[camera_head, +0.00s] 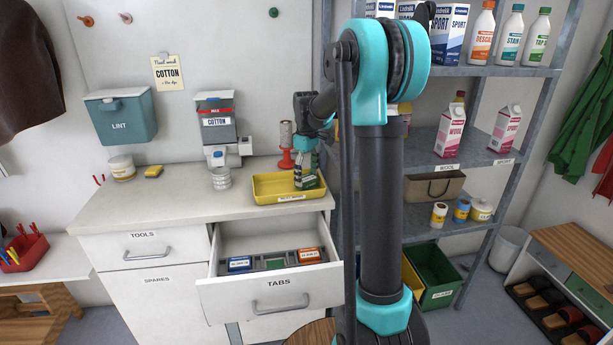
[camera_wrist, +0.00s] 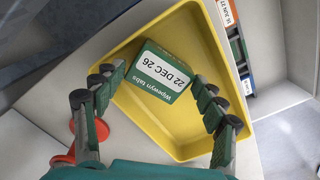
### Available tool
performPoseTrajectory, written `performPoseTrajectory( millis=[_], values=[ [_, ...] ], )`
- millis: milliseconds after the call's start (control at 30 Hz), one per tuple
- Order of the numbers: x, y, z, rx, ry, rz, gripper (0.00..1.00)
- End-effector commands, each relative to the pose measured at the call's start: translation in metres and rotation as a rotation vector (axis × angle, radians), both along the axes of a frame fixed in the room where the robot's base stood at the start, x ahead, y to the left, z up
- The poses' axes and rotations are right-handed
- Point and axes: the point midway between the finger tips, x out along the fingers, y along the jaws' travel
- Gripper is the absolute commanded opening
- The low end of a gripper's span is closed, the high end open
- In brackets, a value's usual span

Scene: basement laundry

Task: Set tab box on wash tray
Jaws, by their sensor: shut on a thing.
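The green and white tab box (camera_wrist: 160,72) reads "Wipewyn tabs" and "22 DEC 26" in the wrist view. My gripper (camera_wrist: 158,80) is shut on it, with a finger at each side. The yellow wash tray (camera_head: 270,188) lies on the counter top, and its floor and rim show around the box in the wrist view (camera_wrist: 190,135). In the head view my gripper (camera_head: 306,178) points down over the tray's right part, with the box (camera_head: 309,183) low inside the tray's outline. I cannot tell whether the box touches the tray floor.
A red-based spool stand (camera_head: 286,160) stands behind the tray. A cup (camera_head: 221,178) and a dispenser (camera_head: 219,135) are to its left. Shelving (camera_head: 480,150) stands right.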

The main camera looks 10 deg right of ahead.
Motion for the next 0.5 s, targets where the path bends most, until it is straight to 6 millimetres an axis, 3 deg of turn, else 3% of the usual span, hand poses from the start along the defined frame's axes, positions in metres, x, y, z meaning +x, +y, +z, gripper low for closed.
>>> performPoseTrajectory(
  millis=[367, 400, 500],
  values=[
    [0.0001, 0.0, -0.0061, 0.0, 0.0, 0.0, 0.41],
    [0.0001, 0.0, -0.0064, 0.0, 0.0, 0.0, 0.73],
    [0.0001, 0.0, -0.0061, 0.0, 0.0, 0.0, 0.86]
  ],
)
